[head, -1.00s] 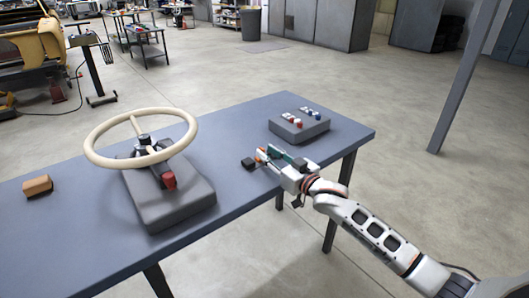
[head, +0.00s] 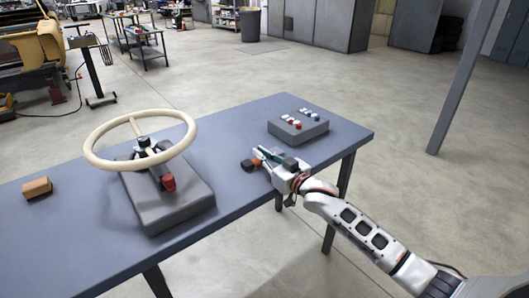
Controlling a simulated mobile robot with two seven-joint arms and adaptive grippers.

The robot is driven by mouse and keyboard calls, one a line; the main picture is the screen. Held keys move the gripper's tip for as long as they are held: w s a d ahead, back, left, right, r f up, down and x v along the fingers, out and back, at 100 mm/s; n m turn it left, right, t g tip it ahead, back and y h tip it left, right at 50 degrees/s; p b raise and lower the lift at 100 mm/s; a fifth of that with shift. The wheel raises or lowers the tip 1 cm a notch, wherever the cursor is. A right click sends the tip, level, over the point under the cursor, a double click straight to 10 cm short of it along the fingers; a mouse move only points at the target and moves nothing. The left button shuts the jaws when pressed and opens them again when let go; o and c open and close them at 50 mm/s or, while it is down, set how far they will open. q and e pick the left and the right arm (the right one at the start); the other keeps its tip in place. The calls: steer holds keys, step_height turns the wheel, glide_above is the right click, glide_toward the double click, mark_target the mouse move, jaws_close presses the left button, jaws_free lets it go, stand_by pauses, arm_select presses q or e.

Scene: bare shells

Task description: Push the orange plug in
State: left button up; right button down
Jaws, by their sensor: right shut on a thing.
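A small orange plug (head: 257,162) is at the fingertips of my right gripper (head: 264,157), low over the near right part of the table. The gripper is shut on it, and its fingers partly hide it. A small dark block (head: 247,165) sits right at the plug's left side; whether the plug is inside it or only against it is too small to tell. My left gripper is out of view.
The blue-grey table (head: 90,235) also bears a grey box with red, white and blue pieces (head: 299,127), a cream steering wheel (head: 103,157) on a grey base (head: 152,208), and a brown block (head: 37,187).

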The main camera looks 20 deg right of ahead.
steer(key=shift+s+a+r+p, duration=0.15)
steer(key=shift+a, duration=0.25)
steer(key=shift+s+a+r+p, duration=0.1)
steer(key=shift+s+a+p, duration=0.05)
steer(key=shift+a, duration=0.25)
steer(key=shift+s+a, duration=0.15)
steer(key=shift+a, duration=0.15)
steer(key=shift+f, duration=0.3)
steer(key=c, duration=2.2)
jaws_free()
steer(key=shift+a, duration=0.1)
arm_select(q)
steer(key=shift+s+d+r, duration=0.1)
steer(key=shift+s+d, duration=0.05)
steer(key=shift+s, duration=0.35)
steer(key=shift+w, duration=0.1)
arm_select(e)
steer(key=v, duration=1.2)
steer(key=shift+r, duration=0.1)
